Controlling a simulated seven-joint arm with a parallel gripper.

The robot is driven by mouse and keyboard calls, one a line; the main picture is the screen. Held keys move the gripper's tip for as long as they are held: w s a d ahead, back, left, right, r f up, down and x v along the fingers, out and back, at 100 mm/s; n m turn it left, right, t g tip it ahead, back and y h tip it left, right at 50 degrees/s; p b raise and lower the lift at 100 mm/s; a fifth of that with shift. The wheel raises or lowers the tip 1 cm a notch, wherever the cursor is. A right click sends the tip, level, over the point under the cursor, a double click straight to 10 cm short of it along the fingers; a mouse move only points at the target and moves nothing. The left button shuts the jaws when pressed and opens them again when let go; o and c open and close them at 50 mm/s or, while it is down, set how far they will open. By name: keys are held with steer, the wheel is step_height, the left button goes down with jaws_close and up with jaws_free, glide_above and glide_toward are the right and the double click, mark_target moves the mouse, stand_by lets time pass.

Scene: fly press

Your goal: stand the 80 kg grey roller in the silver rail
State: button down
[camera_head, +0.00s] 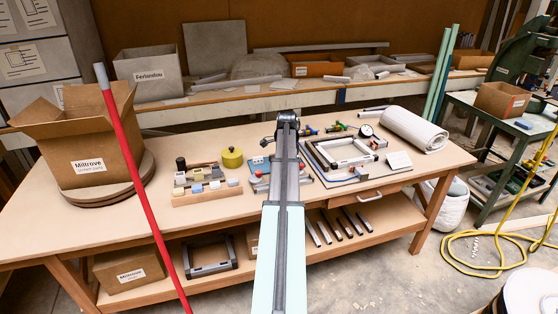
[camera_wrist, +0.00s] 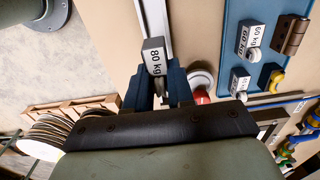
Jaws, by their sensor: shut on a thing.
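The grey roller (camera_wrist: 154,52) labelled "80 kg" is between my gripper's fingers (camera_wrist: 160,84) in the wrist view. The dark blue fingers are shut on it, one on each side, and its labelled face shows above them. The silver rail (camera_wrist: 154,16) runs from the top edge of the wrist view down to behind the roller. I cannot tell whether the roller touches the rail or sits in it. In the head view my arm hides the gripper and the roller.
A white-and-red round part (camera_wrist: 201,82) is close to the right finger. In the head view, a red pole (camera_head: 136,175) crosses the table's left side, near a Miltrove box (camera_head: 85,140).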

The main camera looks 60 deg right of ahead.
steer(key=shift+f, duration=1.9)
steer(key=shift+f, duration=0.65)
stand_by(0.7)
steer(key=shift+s+a+f, duration=0.1)
steer(key=shift+f, duration=0.25)
